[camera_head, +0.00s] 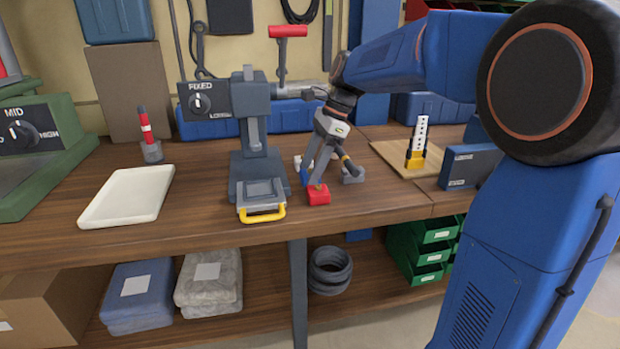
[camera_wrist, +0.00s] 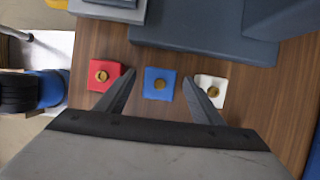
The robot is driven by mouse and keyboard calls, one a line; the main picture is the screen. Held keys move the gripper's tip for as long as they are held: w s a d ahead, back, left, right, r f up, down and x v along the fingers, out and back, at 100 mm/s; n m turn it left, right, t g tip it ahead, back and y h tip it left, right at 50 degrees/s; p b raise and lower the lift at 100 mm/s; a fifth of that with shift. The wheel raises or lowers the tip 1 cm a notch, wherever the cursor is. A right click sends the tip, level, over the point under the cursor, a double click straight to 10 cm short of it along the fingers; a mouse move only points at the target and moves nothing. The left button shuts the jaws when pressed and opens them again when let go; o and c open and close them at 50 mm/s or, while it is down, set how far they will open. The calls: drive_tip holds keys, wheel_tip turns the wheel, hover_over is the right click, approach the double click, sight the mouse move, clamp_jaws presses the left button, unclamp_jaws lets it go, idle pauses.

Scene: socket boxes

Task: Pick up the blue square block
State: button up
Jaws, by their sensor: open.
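The blue square block (camera_wrist: 160,83) lies on the wooden bench in the wrist view, with a round brass-coloured spot on its top. My gripper (camera_wrist: 158,82) is open, with one finger on each side of the blue block in that view; I cannot tell the height gap. A red block (camera_wrist: 101,76) lies to the left of the blue one and a white block (camera_wrist: 211,90) to the right. In the head view my gripper (camera_head: 312,180) points down over the blocks. The red block (camera_head: 318,194) shows there in front, and the blue block (camera_head: 305,173) is partly hidden by the gripper.
A grey press (camera_head: 255,165) with a yellow handle stands left of the blocks. A white tray (camera_head: 128,196) lies further left. A wooden board (camera_head: 390,153) with a white and yellow piece lies to the right. The bench's front edge is close to the red block.

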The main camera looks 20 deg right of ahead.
drive_tip(key=shift+a+f, duration=0.2)
drive_tip(key=shift+f, duration=0.15)
drive_tip(key=c, duration=1.2)
drive_tip(key=shift+r, duration=0.1)
